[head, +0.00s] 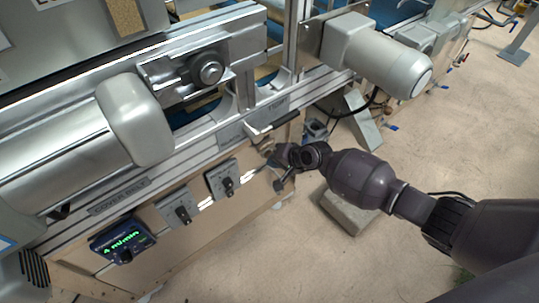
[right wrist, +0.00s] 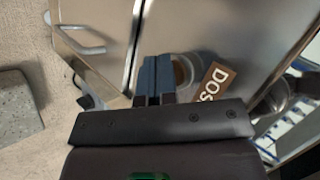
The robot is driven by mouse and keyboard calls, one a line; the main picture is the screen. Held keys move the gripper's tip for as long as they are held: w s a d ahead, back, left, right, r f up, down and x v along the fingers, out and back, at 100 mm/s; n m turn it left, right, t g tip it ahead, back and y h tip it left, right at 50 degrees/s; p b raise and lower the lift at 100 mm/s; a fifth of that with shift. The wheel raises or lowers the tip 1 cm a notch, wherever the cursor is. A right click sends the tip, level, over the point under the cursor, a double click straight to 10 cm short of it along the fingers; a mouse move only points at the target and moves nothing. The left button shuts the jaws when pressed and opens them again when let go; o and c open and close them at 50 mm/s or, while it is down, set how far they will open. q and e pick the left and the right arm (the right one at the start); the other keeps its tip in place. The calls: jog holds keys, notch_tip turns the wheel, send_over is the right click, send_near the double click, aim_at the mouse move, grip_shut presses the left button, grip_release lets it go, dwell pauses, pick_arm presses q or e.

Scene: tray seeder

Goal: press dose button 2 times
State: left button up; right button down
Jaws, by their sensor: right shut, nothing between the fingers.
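My right gripper (head: 278,157) is at the right end of the machine's front panel in the head view. In the right wrist view its two blue-grey fingers (right wrist: 156,66) are shut together with nothing between them. Just right of the fingertips is a round fitting with a brownish centre (right wrist: 181,73), probably the dose button, partly hidden by the fingers. I cannot tell whether the fingers touch the button. My left gripper is out of view.
A metal handle (right wrist: 82,42) is at the upper left of the wrist view. A grey block (head: 349,211) stands on the floor. Open floor lies right.

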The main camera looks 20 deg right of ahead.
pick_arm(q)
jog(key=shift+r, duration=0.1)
pick_arm(e)
jog(key=shift+r, duration=0.1)
dwell(0.5)
pick_arm(q)
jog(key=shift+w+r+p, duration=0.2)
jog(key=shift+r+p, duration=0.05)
jog(key=shift+p, duration=0.05)
pick_arm(e)
jog(key=shift+s+d, duration=0.2)
jog(key=shift+s, duration=0.45)
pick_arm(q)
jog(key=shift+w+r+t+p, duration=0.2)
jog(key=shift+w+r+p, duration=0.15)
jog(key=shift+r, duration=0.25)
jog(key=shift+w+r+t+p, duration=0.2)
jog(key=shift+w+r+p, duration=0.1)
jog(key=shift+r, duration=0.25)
pick_arm(e)
jog(key=s, duration=0.1)
jog(key=s+d, duration=0.1)
jog(key=s, duration=0.2)
jog(key=shift+s+d, duration=0.4)
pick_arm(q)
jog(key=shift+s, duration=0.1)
